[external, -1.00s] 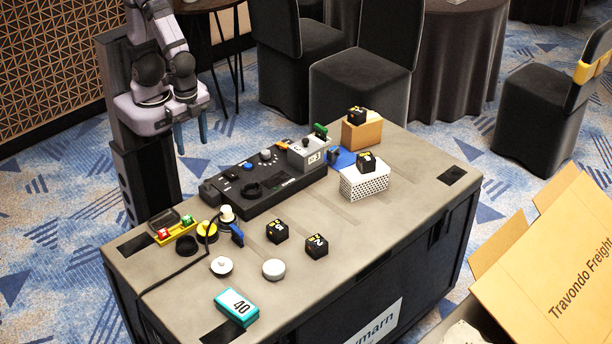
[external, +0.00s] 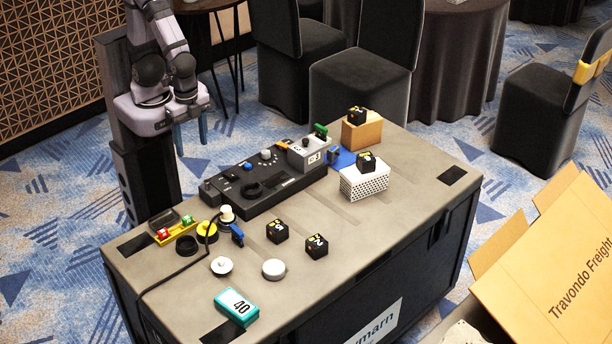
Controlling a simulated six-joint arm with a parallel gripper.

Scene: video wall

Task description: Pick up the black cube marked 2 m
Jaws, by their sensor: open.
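Several black cubes with yellow marks show in the external view. One cube (external: 317,246) near the front middle of the table bears a mark that looks like a 2. Another cube (external: 277,231) sits just to its left; its mark is hard to read. A third cube (external: 366,162) rests on a white perforated block, and a fourth cube (external: 357,115) on a tan block. Their marks are too small to read surely. My arm rises at the upper left and leaves the top of the picture.
A black control panel (external: 246,200) with knobs lies behind the cubes. The white perforated block (external: 364,187) and tan block (external: 362,134) stand at the back right. White discs, a teal box (external: 237,307) and a cable lie front left. The table's right front is clear.

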